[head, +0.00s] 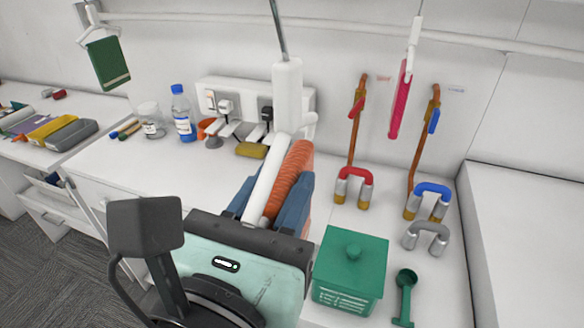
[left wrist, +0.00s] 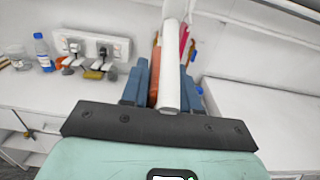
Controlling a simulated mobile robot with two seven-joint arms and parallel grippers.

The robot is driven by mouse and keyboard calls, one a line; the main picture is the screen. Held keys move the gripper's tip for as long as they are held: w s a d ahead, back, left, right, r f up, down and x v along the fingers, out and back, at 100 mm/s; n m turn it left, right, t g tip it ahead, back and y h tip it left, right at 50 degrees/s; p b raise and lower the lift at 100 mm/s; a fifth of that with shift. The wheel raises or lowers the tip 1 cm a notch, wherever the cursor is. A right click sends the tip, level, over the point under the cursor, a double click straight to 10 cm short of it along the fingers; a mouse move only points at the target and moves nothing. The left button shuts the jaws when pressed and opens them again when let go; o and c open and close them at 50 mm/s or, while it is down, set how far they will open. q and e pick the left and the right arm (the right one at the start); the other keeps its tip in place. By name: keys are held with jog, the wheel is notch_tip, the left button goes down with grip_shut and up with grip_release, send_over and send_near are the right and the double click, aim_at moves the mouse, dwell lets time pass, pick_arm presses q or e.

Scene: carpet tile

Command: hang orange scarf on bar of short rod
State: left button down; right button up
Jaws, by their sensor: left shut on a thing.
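My left gripper (head: 265,203) comes in from the bottom, its blue fingers shut on the orange scarf (head: 291,178). The scarf is ribbed and shows between the fingers, right beside a white bar (head: 266,183) that points toward me. In the left wrist view the scarf (left wrist: 155,72) shows as a narrow strip just left of the white bar (left wrist: 170,70), between the fingers (left wrist: 163,90). A white upright piece (head: 287,90) stands behind the bar. I cannot tell whether the scarf rests on the bar; its lower part is mostly hidden. My right gripper is out of view.
A green cloth (head: 108,62) and a pink cloth (head: 400,100) hang from white holders on either side. On the counter are a teal lidded box (head: 350,268), red (head: 354,178) and blue (head: 432,190) handles, a bottle (head: 183,115) and a jar (head: 150,120).

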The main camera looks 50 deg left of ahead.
pick_arm(q)
jog(key=v, duration=1.2)
jog(key=shift+r+b, duration=0.2)
jog(key=shift+b, duration=0.25)
dwell(0.4)
